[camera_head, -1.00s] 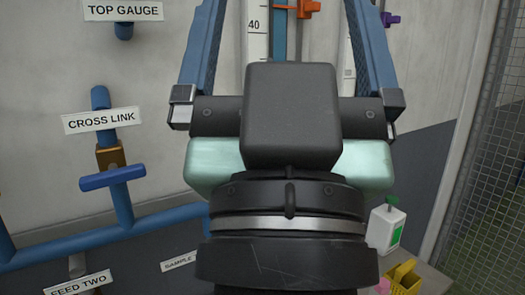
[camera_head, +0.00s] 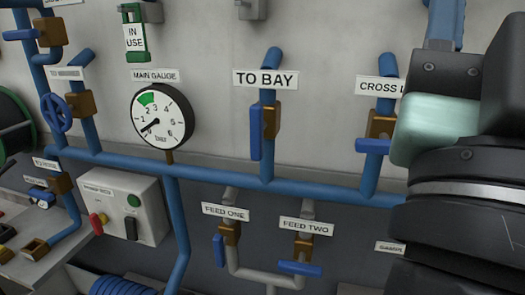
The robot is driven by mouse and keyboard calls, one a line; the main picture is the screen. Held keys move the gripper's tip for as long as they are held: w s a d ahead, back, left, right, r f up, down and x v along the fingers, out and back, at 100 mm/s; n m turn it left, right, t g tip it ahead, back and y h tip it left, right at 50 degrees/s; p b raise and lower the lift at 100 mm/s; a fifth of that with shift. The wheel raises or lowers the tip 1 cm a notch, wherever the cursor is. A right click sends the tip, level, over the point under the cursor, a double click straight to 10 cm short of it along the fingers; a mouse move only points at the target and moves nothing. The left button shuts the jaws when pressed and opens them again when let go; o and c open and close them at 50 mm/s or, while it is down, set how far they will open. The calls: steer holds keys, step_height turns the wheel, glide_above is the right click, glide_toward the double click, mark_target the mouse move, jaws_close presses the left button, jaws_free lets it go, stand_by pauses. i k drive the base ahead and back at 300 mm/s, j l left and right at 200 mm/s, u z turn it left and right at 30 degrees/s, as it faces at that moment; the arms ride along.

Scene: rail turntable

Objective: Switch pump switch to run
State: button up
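A pale grey box (camera_head: 148,190) at the lower left looks like the pump switch box. Its small label is too blurred to read fully. My gripper (camera_head: 445,22) is at the right edge, far from the box. Only part of its body and one blue finger show. Its fingertips are out of frame, so its opening is hidden.
The main gauge (camera_head: 161,116) reads near zero. Blue pipes (camera_head: 225,175) with valves run along the wall, including TO BAY (camera_head: 256,132), FEED ONE (camera_head: 219,250) and FEED TWO (camera_head: 300,267). A coiled blue hose (camera_head: 125,287) lies below the box.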

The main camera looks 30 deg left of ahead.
mark_target(130, 228)
steer(key=j+u, duration=0.2)
steer(key=u, duration=0.3)
steer(key=j+u, duration=0.2)
steer(key=u, duration=0.25)
steer(key=j+u, duration=0.2)
steer(key=u, duration=0.3)
